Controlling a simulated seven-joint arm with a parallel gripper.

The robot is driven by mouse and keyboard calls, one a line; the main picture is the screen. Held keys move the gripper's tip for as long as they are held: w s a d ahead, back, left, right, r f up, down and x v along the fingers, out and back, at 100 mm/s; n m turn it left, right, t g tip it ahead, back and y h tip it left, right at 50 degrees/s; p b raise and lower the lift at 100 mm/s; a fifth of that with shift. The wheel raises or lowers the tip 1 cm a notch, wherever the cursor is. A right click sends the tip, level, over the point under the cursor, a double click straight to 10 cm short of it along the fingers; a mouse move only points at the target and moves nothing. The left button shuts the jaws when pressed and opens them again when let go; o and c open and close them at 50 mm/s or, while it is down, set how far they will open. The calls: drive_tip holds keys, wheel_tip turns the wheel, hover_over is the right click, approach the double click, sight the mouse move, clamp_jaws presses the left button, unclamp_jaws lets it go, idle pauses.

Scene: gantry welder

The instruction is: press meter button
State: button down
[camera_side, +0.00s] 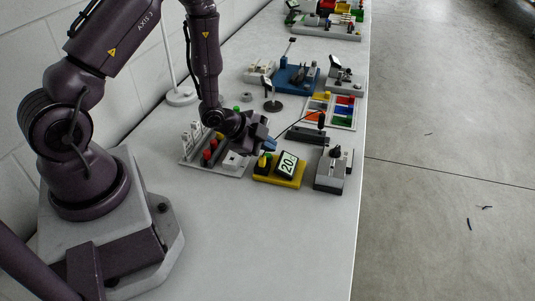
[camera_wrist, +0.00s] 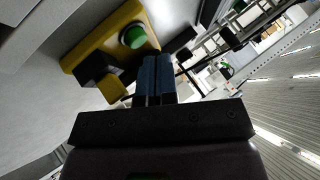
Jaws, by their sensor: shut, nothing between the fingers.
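The meter is a yellow base (camera_side: 277,182) with a tilted black-framed display (camera_side: 287,164) that reads about 20. A dark block (camera_side: 263,162) stands on the base left of the display. In the wrist view the yellow base (camera_wrist: 84,57) carries a round green button (camera_wrist: 133,36). My gripper (camera_side: 271,147) has blue fingers and hangs just above and behind the meter. In the wrist view my gripper (camera_wrist: 153,58) is shut and empty, with its tips close to the green button. I cannot tell whether they touch it.
A grey panel with red knobs (camera_side: 213,159) stands left of the meter, and a grey box with a black knob (camera_side: 334,167) stands right. Behind are a tray of coloured bins (camera_side: 333,103) and a blue fixture (camera_side: 296,78). The table in front is clear.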

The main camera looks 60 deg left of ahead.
drive_tip(key=shift+r, duration=3)
